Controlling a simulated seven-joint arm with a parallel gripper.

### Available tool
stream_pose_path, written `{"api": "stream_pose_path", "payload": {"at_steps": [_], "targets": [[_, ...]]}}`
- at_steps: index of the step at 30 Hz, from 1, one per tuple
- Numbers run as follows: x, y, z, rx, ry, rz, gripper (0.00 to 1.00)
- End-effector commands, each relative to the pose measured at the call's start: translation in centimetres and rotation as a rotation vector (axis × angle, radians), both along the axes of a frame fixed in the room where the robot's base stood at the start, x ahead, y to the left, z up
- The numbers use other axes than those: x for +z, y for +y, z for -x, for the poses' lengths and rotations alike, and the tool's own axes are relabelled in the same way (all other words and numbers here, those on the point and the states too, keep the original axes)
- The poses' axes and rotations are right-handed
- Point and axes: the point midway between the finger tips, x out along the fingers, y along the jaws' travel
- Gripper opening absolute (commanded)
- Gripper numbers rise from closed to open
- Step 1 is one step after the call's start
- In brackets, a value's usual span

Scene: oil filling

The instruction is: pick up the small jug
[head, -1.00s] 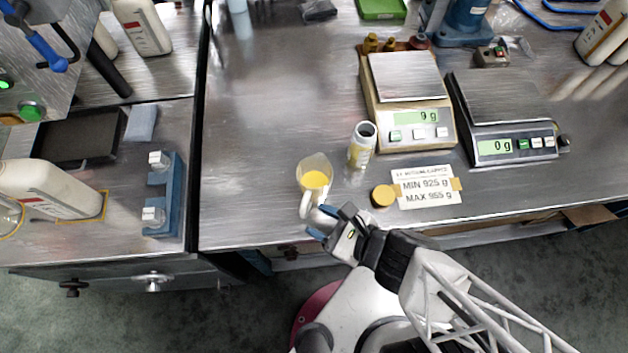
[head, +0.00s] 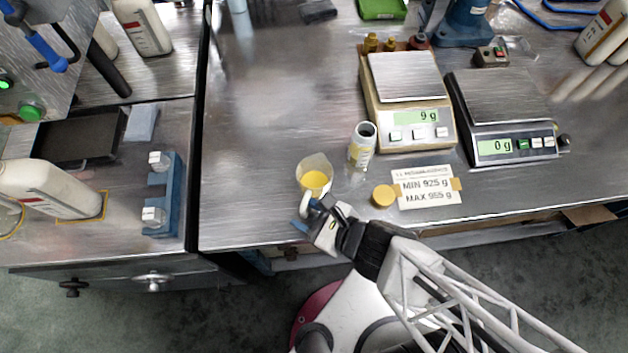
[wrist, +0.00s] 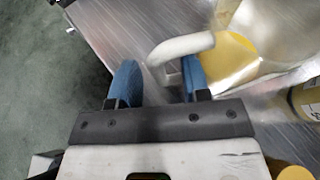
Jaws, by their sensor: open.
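The small jug (head: 314,173) is translucent with yellow liquid and a pale handle. It stands near the front edge of the steel bench in the head view. Its handle (wrist: 180,46) shows close up in the wrist view, beside the liquid (wrist: 230,62). My gripper (head: 305,215) is open just in front of the jug.
A white bottle (head: 361,148) without its cap stands right of the jug. A yellow cap (head: 383,195) and a label card (head: 428,187) lie nearby. Two scales stand behind, the beige one (head: 412,110) reading 9 g and the dark one (head: 505,125) 0 g. The bench left of the jug is clear.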

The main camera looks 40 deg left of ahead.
Motion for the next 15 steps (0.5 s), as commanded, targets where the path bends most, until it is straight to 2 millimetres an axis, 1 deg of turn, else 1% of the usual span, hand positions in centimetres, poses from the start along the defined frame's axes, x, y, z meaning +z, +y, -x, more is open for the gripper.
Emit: {"api": "stream_pose_path", "payload": {"at_steps": [6,15], "targets": [[-0.37,0.77,0.12,0.000,0.000,0.001,0.43],[-0.38,0.88,0.11,0.000,0.000,0.001,0.43]]}}
